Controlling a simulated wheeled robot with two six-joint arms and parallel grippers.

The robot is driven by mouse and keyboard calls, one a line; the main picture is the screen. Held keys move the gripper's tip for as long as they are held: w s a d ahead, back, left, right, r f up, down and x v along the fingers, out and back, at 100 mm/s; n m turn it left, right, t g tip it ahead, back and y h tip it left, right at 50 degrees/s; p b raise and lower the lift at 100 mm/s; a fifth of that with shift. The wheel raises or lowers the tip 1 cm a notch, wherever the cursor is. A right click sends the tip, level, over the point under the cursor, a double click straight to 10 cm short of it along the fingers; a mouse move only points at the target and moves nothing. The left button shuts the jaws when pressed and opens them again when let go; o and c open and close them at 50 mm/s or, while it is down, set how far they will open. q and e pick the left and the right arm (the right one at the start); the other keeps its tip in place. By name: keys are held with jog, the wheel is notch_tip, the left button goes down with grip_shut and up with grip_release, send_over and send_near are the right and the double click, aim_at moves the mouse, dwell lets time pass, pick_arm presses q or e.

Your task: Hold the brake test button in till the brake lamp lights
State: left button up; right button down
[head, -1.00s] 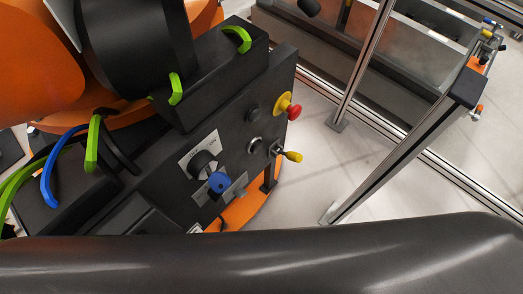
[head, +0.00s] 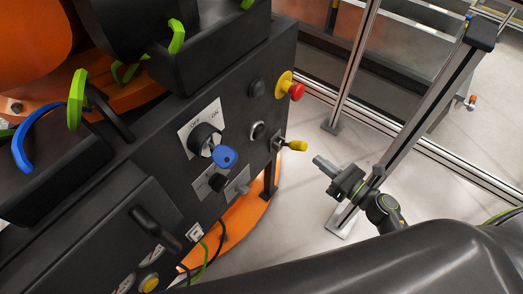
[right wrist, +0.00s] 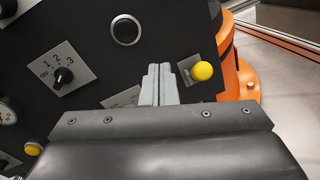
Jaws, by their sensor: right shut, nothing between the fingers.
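The drive unit's black panel (head: 225,110) fills the left and middle of the head view. On it are a dark round fitting (head: 257,88), a dark chrome-ringed round fitting (head: 258,131) and a yellow button (head: 149,283) low down. No readable label tells me which is the brake test button or brake lamp. No lamp looks clearly lit. My right gripper (head: 319,162) is shut and empty, right of the panel and apart from it, fingers pointing towards it. In the right wrist view its fingers (right wrist: 158,84) appear below the chrome-ringed fitting (right wrist: 126,30). My left gripper is not in view.
A yellow-tipped lever (head: 292,146) sticks out near my right fingers. A metal fence post (head: 420,110) stands behind my right wrist. Pale floor is clear between panel and fence.

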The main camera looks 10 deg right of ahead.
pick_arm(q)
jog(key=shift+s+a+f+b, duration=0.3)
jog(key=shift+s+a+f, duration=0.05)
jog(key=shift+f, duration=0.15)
pick_arm(e)
jog(key=a+n+y, duration=0.1)
jog(key=a+r+n, duration=0.1)
jog(key=n, duration=0.1)
jog(key=s+a+r+n+g+y, duration=0.1)
jog(key=n, duration=0.1)
jog(key=shift+s+a+r+y, duration=0.1)
jog(key=shift+a+r+y, duration=0.1)
jog(key=shift+r+y, duration=0.1)
jog(key=p, duration=0.3)
send_near(262, 134)
jog(key=x, duration=0.6)
jog(key=shift+s+r, duration=0.1)
jog(key=shift+r, duration=0.2)
jog(key=shift+w+a, duration=0.3)
jog(key=shift+w, duration=0.1)
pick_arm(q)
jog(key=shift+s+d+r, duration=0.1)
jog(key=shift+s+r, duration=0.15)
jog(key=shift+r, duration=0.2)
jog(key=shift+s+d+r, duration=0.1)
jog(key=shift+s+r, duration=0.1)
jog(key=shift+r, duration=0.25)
pick_arm(e)
jog(key=shift+f, duration=0.1)
